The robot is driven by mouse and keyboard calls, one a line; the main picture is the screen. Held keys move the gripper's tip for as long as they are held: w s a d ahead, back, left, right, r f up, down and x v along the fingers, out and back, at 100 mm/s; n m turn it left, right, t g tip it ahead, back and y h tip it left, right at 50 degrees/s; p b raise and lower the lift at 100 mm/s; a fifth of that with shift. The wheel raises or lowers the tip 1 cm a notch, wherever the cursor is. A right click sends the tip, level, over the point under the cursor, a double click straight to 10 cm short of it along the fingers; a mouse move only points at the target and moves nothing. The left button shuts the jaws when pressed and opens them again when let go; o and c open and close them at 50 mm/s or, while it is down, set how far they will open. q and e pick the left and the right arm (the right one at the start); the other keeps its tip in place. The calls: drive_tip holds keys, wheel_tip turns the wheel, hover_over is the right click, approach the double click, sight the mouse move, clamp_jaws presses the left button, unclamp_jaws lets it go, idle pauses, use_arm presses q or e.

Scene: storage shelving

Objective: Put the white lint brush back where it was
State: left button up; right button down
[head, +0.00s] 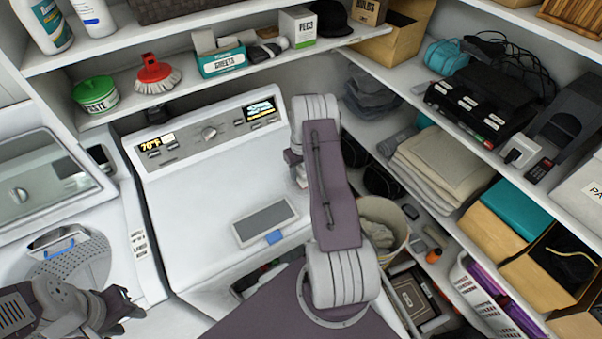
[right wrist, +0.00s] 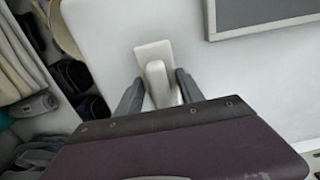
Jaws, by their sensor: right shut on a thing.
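The white lint brush (right wrist: 154,58) shows in the right wrist view between my right gripper's two dark fingers (right wrist: 159,92). Its flat pale part reaches out past the fingertips, over or against the white machine's surface; I cannot tell whether it touches. In the head view my right gripper (head: 297,171) is over the right side of the white machine, mostly hidden by my arm. Only a small white bit of the brush (head: 302,178) shows there. My left gripper (head: 128,303) is at the lower left, its dark fingers apart and empty, beside the washer.
The white machine (head: 190,200) has a control panel and a grey panel (head: 265,222) on top. A shelf above holds a green tub (head: 97,95), a red brush (head: 155,73) and boxes. Right shelves hold folded cloths (head: 445,165); a bin (head: 385,225) stands below. The machine's top left is clear.

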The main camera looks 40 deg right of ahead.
drive_tip(key=shift+f, duration=1)
drive_tip(key=shift+w+d+f, duration=0.1)
drive_tip(key=shift+f, duration=0.2)
drive_tip(key=c, duration=0.7)
unclamp_jaws()
drive_tip(key=shift+r, duration=0.15)
drive_tip(key=shift+c, duration=0.2)
use_arm(q)
drive_tip(key=shift+r, duration=0.35)
drive_tip(key=shift+w, duration=0.1)
drive_tip(key=shift+r, duration=0.1)
